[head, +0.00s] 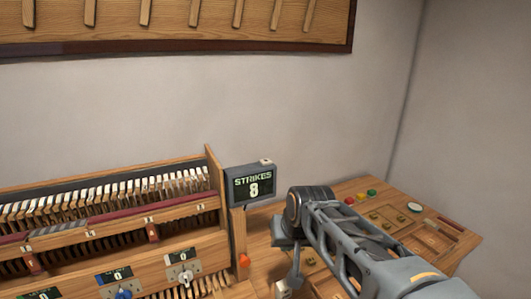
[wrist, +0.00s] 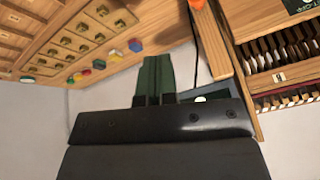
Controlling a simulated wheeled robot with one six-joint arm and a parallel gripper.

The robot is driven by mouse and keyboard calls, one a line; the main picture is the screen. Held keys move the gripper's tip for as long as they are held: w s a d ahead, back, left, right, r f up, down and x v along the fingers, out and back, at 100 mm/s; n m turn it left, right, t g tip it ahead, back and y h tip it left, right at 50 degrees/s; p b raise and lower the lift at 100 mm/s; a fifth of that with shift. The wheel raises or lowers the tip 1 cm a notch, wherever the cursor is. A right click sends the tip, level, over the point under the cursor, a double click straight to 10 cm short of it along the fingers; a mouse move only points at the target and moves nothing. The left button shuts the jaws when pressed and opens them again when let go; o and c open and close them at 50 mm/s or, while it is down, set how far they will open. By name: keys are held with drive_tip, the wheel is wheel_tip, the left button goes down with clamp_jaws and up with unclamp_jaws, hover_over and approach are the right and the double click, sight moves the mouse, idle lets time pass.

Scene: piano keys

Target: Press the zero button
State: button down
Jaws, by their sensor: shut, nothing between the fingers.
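A grey counter box (head: 252,184) stands at the right end of the key rack, its dark screen reading "STRIKES 8". A small pale button (head: 266,161) sits on its top edge; no zero label is readable on it. My gripper (wrist: 150,60) has its green fingers together and empty in the wrist view. In the head view my arm is to the right of the counter box and nearer the camera, apart from the button. In the wrist view, part of a dark screen with a white mark shows just behind my gripper body, mostly hidden.
The wooden desk (head: 384,191) at the right carries red, yellow and green buttons and trays of brass parts. The key rack (head: 105,200) fills the left, with small screens and knobs below. An orange knob (head: 244,260) is on its right end.

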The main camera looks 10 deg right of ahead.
sight(268, 160)
drive_tip(key=w+d+r+m+t+y+p, duration=0.1)
drive_tip(key=w+r+m+t+p, duration=0.2)
drive_tip(key=w+r+p, duration=0.6)
drive_tip(key=w+r+m, duration=0.1)
drive_tip(key=w+r, duration=1.3)
drive_tip(key=shift+d+r+t+y, duration=0.2)
drive_tip(key=shift+t+y, duration=0.1)
drive_tip(key=shift+y, duration=0.1)
drive_tip(key=shift+f, duration=0.1)
drive_tip(key=shift+f+b, duration=2.6)
drive_tip(key=shift+f, duration=1.75)
drive_tip(key=shift+f, duration=0.1)
drive_tip(key=shift+f+b, duration=0.35)
drive_tip(key=shift+b, duration=0.05)
drive_tip(key=shift+f+b, duration=0.35)
drive_tip(key=shift+f, duration=0.1)
drive_tip(key=shift+r, duration=0.2)
drive_tip(key=shift+r+p, duration=0.7)
drive_tip(key=shift+p, duration=0.05)
